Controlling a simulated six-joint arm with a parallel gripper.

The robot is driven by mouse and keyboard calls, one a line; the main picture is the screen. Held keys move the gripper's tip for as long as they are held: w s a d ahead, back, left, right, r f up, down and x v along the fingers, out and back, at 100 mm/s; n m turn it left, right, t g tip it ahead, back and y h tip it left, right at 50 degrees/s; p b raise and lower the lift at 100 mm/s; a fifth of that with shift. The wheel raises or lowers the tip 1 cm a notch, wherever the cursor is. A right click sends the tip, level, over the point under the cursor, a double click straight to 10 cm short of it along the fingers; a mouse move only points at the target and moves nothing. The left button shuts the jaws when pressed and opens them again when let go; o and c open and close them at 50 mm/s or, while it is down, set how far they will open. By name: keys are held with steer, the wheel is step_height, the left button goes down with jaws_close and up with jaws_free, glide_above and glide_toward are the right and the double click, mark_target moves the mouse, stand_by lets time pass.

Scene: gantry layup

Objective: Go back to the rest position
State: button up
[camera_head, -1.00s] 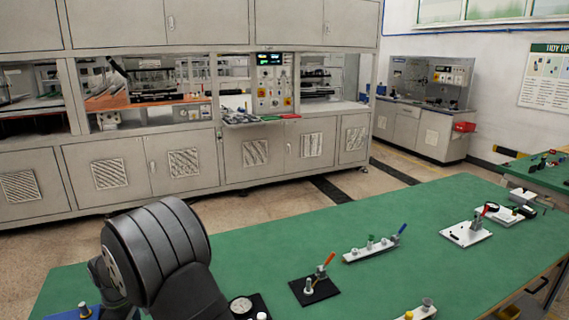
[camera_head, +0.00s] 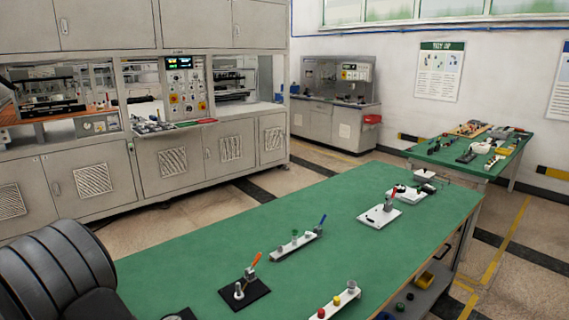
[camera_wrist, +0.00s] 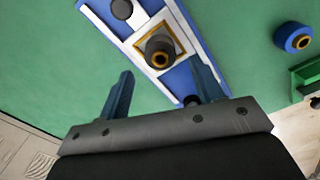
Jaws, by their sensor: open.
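My gripper (camera_wrist: 160,67) shows in the wrist view with its two blue fingers apart. No object is held between them. Beyond the fingertips is a blue and white fixture (camera_wrist: 190,52) on the green table, with a dark round knob (camera_wrist: 160,48) on a gold-edged square. I cannot tell whether the fingers touch the fixture. In the head view only part of my arm shows at the lower left, and my gripper is out of that picture.
A blue ring-like part (camera_wrist: 293,38) and a green bin (camera_wrist: 306,78) lie to the right in the wrist view. The long green table (camera_head: 190,262) carries a black toggle-clamp fixture (camera_head: 244,291) and several white fixtures. A second green table (camera_head: 440,155) stands farther right.

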step_height(320, 180, down, 3)
steer(key=shift+r, duration=0.1)
step_height(320, 180, up, 12)
step_height(320, 180, down, 12)
steer(key=shift+f, duration=0.1)
step_height(320, 180, up, 4)
steer(key=shift+f, duration=0.1)
steer(key=w+d+r, duration=0.7)
steer(key=d, duration=0.2)
steer(key=s+d+f+m, duration=0.3)
steer(key=s+d+m, duration=0.1)
steer(key=s+d, duration=0.75)
steer(key=s+a+f, duration=0.2)
steer(key=s, duration=0.1)
steer(key=s+a+f, duration=0.2)
steer(key=s+a, duration=0.1)
steer(key=s+a+f, duration=0.2)
steer(key=s+a, duration=0.1)
steer(key=shift+s+f, duration=0.1)
steer(key=shift+s, duration=0.25)
steer(key=shift+s+a+f, duration=0.4)
steer(key=shift+a+f, duration=0.05)
steer(key=shift+f, duration=0.25)
